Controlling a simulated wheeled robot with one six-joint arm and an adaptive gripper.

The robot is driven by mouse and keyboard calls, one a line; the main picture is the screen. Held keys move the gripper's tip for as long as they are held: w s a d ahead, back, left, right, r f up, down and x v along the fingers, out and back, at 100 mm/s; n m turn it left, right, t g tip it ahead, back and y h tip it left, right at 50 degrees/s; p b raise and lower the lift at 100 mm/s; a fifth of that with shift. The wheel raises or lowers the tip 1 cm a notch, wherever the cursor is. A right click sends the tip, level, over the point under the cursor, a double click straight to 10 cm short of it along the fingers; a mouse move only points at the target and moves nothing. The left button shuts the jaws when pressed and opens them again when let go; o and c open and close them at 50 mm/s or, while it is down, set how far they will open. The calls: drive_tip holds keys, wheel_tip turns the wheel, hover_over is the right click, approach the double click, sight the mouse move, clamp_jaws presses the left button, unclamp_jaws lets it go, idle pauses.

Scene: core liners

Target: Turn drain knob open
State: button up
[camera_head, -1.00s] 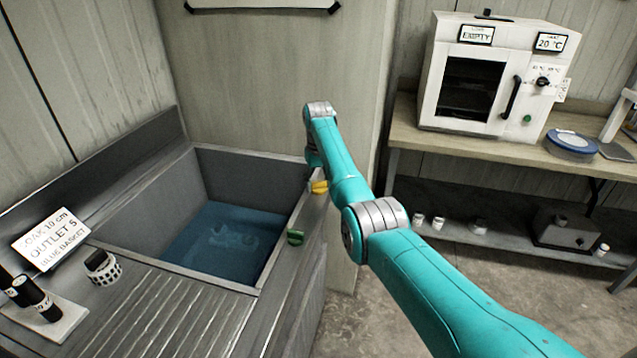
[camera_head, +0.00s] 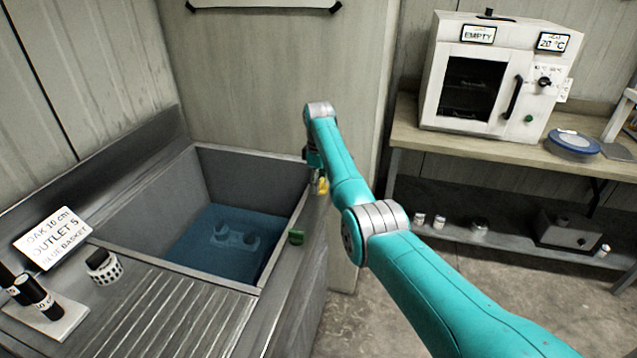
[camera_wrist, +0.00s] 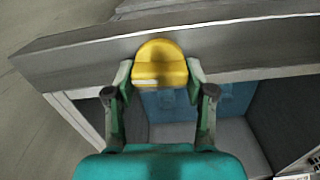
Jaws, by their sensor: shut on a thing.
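The yellow knob (camera_head: 323,186) sits on the right rim of the grey sink (camera_head: 262,165), near its back corner. My gripper (camera_head: 314,158) is at this knob, under the far end of my teal arm. In the wrist view, the yellow knob (camera_wrist: 161,62) is between the two fingers of my gripper (camera_wrist: 158,76), which is shut on it. A pale mark shows on the knob's lower left face. A green knob (camera_head: 296,237) is on the same rim, nearer the camera, apart from my gripper. Blue water (camera_head: 215,240) lies in the basin with a blurred shape in it.
A sign reading "OUTLET 5" (camera_head: 55,237), a white perforated basket (camera_head: 103,267) and black cylinders (camera_head: 37,296) stand on the drainboard's left. A bench at right holds a white oven (camera_head: 492,78) and a blue-rimmed dish (camera_head: 574,142). Open floor lies between.

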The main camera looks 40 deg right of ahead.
drive_tip(key=shift+n, duration=0.5)
drive_tip(key=o, duration=1.2)
drive_tip(key=shift+c, duration=0.2)
wheel_tip(320, 180, up, 12)
